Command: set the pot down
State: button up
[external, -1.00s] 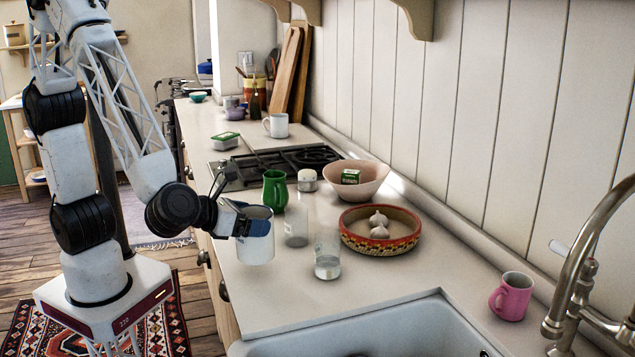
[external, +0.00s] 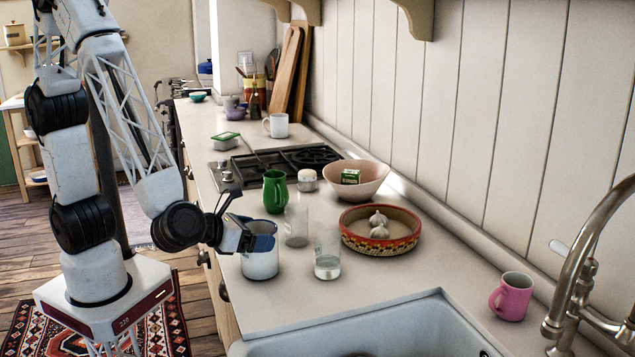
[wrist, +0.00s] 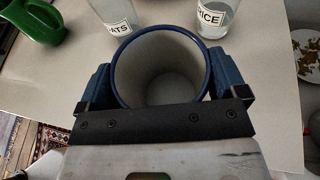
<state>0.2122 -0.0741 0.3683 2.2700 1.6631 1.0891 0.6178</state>
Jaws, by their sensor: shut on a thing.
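The pot (external: 259,264) is a white enamel vessel with a blue rim, upright at the front left of the counter. It also shows in the wrist view (wrist: 160,85), where I look down into its empty inside. My gripper (external: 262,243) is shut on the pot, with one blue finger pad on each side of its wall in the wrist view. The pot's base is at or very close to the counter top; I cannot tell whether it touches. My gripper hides part of the pot's rim in the external view.
Two glass jars (external: 327,255) (external: 296,226) stand just right of and behind the pot. A green jug (external: 275,192) is behind them. The sink (external: 380,330) is in front; bare counter (external: 290,305) lies between.

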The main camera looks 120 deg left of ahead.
jog(key=shift+f, duration=0.15)
jog(key=o, duration=1.2)
jog(key=shift+v, duration=6)
